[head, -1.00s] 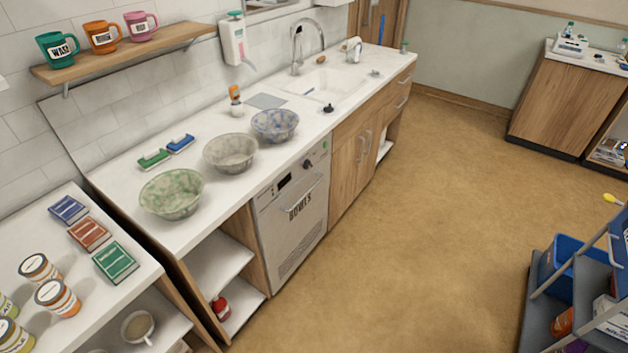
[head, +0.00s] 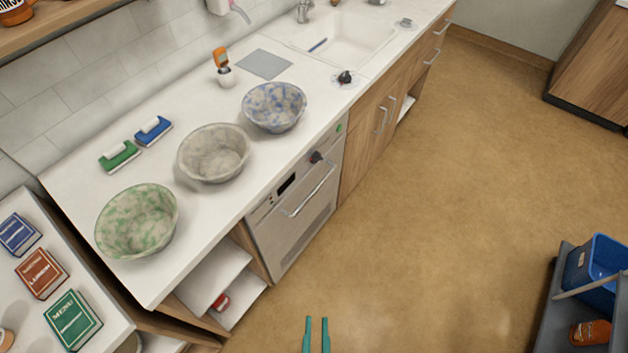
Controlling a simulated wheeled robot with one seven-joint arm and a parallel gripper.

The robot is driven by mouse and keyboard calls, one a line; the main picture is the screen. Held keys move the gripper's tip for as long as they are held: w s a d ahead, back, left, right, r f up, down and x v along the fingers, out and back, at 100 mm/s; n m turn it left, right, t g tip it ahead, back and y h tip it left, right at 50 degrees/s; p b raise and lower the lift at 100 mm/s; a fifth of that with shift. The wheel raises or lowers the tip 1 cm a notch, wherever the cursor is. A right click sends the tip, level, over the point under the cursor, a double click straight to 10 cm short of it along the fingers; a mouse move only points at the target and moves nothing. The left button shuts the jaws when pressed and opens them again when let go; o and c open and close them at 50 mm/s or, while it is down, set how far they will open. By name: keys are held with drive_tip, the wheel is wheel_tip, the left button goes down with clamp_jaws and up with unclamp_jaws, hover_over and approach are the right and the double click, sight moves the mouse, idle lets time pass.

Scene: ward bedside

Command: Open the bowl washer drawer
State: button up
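The bowl washer (head: 291,232) is a grey front panel set under the white counter, left of the wooden cupboard doors. Its bar handle (head: 310,190) runs across the upper front, below a dark display and a black knob. The front looks closed, flush with the counter front. My gripper (head: 315,320) shows at the bottom edge as two teal fingers, apart with nothing between them. It is over the floor, in front of the washer and clear of its handle.
A green-mottled bowl (head: 137,221), a grey bowl (head: 213,153) and a blue-mottled bowl (head: 274,107) stand on the counter (head: 75,187). Open shelves (head: 212,280) are left of the washer. A cart with a blue bin (head: 597,268) stands at right. The floor between is clear.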

drive_tip(key=w+d+f+m, duration=0.3)
drive_tip(key=w+f+m, duration=0.2)
drive_tip(key=w+f, duration=0.5)
drive_tip(key=m+t+y, duration=0.1)
drive_tip(key=m+y, duration=0.1)
drive_tip(key=m, duration=0.7)
approach(315, 189)
drive_tip(key=w, duration=0.3)
drive_tip(key=w+a+f, duration=0.1)
drive_tip(key=w, duration=0.2)
drive_tip(key=w+f, duration=0.1)
drive_tip(key=w, duration=0.2)
drive_tip(key=shift+w+a+f, duration=0.15)
drive_tip(key=shift+w+f, duration=0.05)
drive_tip(key=shift+w, duration=0.15)
